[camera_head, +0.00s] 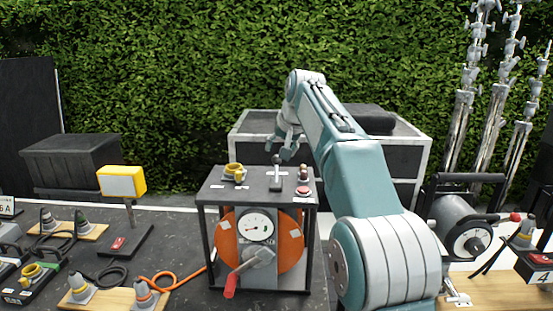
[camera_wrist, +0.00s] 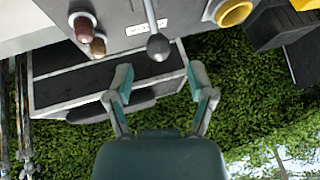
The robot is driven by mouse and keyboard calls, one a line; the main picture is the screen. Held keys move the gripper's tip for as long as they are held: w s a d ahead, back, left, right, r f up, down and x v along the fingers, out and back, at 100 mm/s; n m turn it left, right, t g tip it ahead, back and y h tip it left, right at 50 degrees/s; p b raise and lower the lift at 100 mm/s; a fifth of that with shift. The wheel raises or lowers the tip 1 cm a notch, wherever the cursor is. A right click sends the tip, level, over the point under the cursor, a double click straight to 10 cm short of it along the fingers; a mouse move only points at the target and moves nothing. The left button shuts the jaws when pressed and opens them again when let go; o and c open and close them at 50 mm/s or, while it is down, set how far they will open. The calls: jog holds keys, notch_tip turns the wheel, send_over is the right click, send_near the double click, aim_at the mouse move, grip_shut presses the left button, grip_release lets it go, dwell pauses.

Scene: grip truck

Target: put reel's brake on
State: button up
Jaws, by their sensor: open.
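The cable reel (camera_head: 284,240) is an orange drum inside a black frame, with a round dial and a red-handled crank (camera_head: 231,285) on its front. A lever (camera_head: 276,172) with a dark ball knob stands on the grey top panel; I take it to be the brake lever. In the wrist view the lever's knob (camera_wrist: 158,46) is at the upper middle, ahead of my fingers. My gripper (camera_head: 284,146) is at the knob's height or above, close behind it. In the wrist view my gripper (camera_wrist: 158,75) is open and empty, with the knob between and beyond the fingertip lines. Contact is not visible.
A yellow ring (camera_head: 234,170) sits left of the lever on the panel; red and brown knobs (camera_head: 303,180) sit right. A yellow sign box (camera_head: 121,181) stands on the left. A large case (camera_head: 405,130) is behind, and a grey motor unit (camera_head: 470,225) is at right.

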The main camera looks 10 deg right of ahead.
jog(key=v, duration=0.6)
jog(key=shift+s+r, duration=0.2)
jog(key=shift+r, duration=0.1)
jog(key=s+d+f+h, duration=0.1)
jog(key=s+f, duration=0.2)
jog(key=s, duration=0.7)
jog(key=s+f, duration=0.2)
jog(key=s, duration=0.8)
jog(key=s+d+f+n+h, duration=0.1)
jog(key=s+f+n, duration=0.1)
jog(key=s+f, duration=1.5)
jog(key=shift+s+d+g, duration=0.2)
jog(key=shift+s+g, duration=0.1)
jog(key=shift+s, duration=0.2)
jog(key=shift+f, duration=0.1)
